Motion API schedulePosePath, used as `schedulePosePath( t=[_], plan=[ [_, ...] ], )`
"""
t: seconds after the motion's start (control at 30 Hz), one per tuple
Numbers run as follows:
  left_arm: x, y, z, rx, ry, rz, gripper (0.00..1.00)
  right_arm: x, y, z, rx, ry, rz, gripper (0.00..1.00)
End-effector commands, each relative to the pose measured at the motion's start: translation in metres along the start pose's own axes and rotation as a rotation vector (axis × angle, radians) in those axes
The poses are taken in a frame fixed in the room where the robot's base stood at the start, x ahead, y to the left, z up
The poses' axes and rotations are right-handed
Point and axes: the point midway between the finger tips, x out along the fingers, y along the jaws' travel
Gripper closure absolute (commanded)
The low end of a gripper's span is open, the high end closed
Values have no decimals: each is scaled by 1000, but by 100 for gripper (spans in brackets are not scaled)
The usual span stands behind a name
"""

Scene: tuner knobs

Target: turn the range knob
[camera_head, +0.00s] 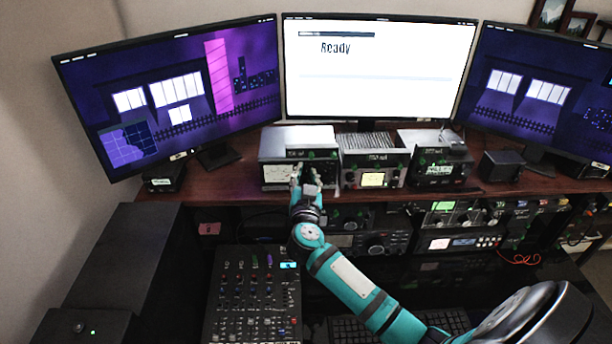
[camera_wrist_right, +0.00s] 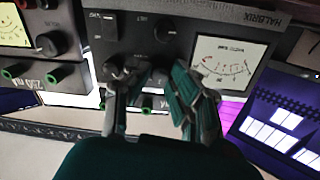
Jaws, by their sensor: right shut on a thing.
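The grey meter unit (camera_head: 300,145) stands on the desk shelf at the left of a row of instruments. Its dark front panel (camera_wrist_right: 135,50) fills the top of the right wrist view, with a white needle meter (camera_wrist_right: 222,64) and several black knobs. My right gripper (camera_head: 308,176) is at the front of this unit. In the wrist view its fingers (camera_wrist_right: 146,82) are on either side of a small knob on the panel and shut on it. The fingers partly hide this knob, and its label cannot be read. My left gripper is not in view.
Two more instruments, one with a lit yellow display (camera_head: 374,179) and one with a white display (camera_head: 439,171), stand to the right. Three monitors, the middle one (camera_head: 380,75) reading "Ready", stand behind. An audio mixer (camera_head: 252,305) lies below.

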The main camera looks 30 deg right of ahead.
Motion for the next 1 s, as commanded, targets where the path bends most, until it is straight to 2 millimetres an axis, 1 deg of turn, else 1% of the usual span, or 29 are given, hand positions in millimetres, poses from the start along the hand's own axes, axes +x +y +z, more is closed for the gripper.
schedulePosePath(
  t=[0.27,0.43,0.57,1.0],
  plan=[
    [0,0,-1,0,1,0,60,0,0,0,13,-1,1,100],
    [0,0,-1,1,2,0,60,0,0,0,70,-4,1,100],
    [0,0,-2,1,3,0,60,0,0,0,151,-8,3,100],
    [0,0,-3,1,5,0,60,0,1,-1,498,-23,4,100]
  ],
)
